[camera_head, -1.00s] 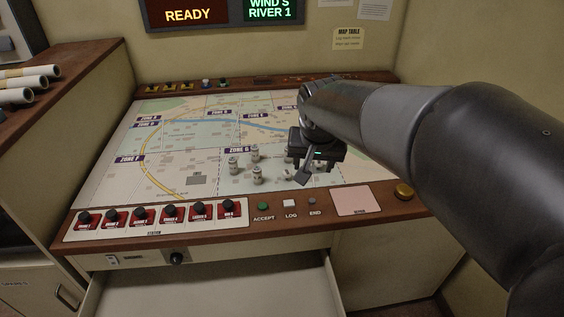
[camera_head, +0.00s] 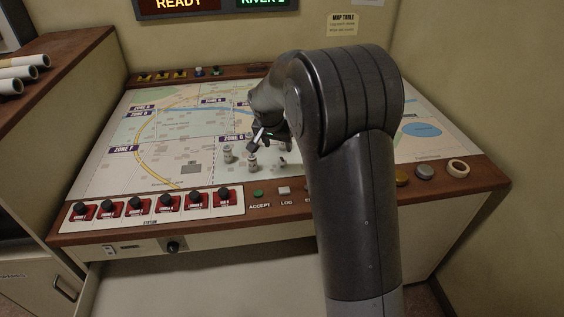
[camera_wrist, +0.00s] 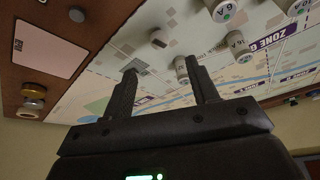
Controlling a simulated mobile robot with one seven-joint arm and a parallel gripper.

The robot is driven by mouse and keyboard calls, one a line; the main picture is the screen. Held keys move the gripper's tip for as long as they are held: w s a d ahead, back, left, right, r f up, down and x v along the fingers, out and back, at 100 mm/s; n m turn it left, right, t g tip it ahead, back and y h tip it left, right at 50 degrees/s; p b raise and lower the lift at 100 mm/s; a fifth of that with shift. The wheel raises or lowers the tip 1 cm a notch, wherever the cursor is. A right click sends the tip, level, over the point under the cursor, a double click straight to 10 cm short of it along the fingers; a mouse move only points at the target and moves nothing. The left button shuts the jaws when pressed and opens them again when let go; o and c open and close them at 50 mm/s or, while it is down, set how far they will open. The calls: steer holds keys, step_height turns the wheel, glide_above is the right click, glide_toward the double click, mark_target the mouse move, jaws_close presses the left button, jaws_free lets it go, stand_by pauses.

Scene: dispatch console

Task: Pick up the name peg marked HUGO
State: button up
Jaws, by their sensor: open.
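Several pale name pegs stand on the map table; two show in the head view, one at the left (camera_head: 228,154) and one nearer the front (camera_head: 252,163). In the wrist view there are pegs at the top (camera_wrist: 222,11), at the top right (camera_wrist: 291,7), by the zone G strip (camera_wrist: 237,43), and a smaller one (camera_wrist: 181,68) near the right finger. I cannot read HUGO on any peg. My gripper (camera_wrist: 161,67) is open with nothing visibly held. In the head view my gripper (camera_head: 263,138) is over the pegs, partly hidden by my arm.
The map table (camera_head: 185,125) has a wooden front rail with a row of station knobs (camera_head: 152,206) and buttons (camera_head: 258,194). An open drawer (camera_head: 215,280) sticks out below. Rolled papers (camera_head: 22,70) lie on the left cabinet. My arm hides the table's right middle.

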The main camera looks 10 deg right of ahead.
mark_target(282, 160)
steer(key=x, duration=0.9)
steer(key=shift+f, duration=0.2)
steer(key=shift+s, duration=0.1)
steer(key=shift+c, duration=0.5)
steer(key=c, duration=0.9)
